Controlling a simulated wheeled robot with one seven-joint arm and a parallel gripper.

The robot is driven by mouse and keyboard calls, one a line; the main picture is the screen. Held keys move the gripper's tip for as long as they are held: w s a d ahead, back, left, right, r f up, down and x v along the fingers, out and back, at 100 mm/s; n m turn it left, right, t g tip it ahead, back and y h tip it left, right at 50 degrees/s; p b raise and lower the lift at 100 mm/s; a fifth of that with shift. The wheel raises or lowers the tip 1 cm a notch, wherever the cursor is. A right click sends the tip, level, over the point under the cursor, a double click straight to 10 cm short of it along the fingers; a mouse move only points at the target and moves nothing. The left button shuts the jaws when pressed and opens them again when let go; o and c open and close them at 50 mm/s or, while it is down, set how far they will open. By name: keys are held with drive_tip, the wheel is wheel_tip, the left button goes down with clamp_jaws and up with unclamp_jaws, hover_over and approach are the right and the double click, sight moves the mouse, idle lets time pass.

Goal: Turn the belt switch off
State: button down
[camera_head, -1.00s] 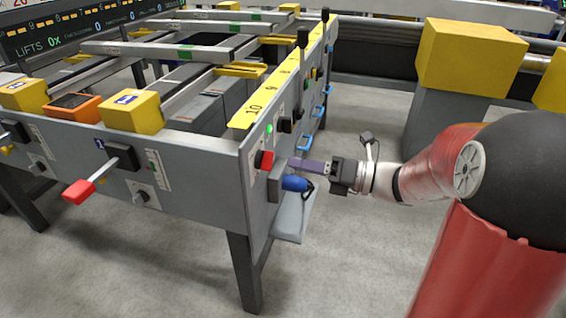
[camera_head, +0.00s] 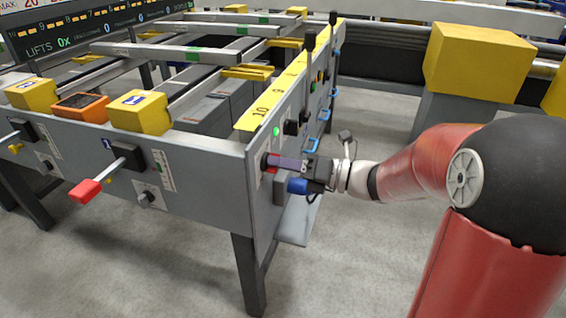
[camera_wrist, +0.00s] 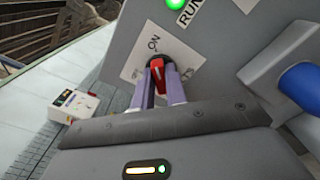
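The belt switch is a red handle (camera_wrist: 157,76) on a pale plate (camera_wrist: 138,68) marked ON, on the end face of the table's grey frame. Its red edge also shows in the head view (camera_head: 269,161). My gripper (camera_wrist: 161,80) has its two purple fingers around the red handle, one on each side. The fingers are apart, with a little dark gap seen beside the handle; firm contact cannot be made out. In the head view my gripper (camera_head: 280,162) reaches the panel from the right. Any OFF marking is hidden or too small to read.
A green lamp (camera_wrist: 175,3) is lit above the switch by a RUN label. A blue-ended part (camera_head: 298,186) sticks out just below my gripper. Black upright levers (camera_head: 309,60) rise along the table side. Open floor (camera_head: 350,260) lies to the right of the table.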

drive_tip(key=shift+n, duration=0.4)
drive_tip(key=shift+s+a+f+n+b, duration=0.1)
drive_tip(key=shift+s+n+b, duration=0.05)
drive_tip(key=shift+n+b, duration=3.65)
drive_tip(key=shift+s+a+n+b, duration=0.15)
drive_tip(key=shift+n+b, duration=2.65)
drive_tip(key=shift+n, duration=2)
drive_tip(key=shift+d, duration=0.1)
drive_tip(key=c, duration=1.4)
unclamp_jaws()
drive_tip(key=shift+c, duration=0.2)
drive_tip(key=shift+d, duration=0.1)
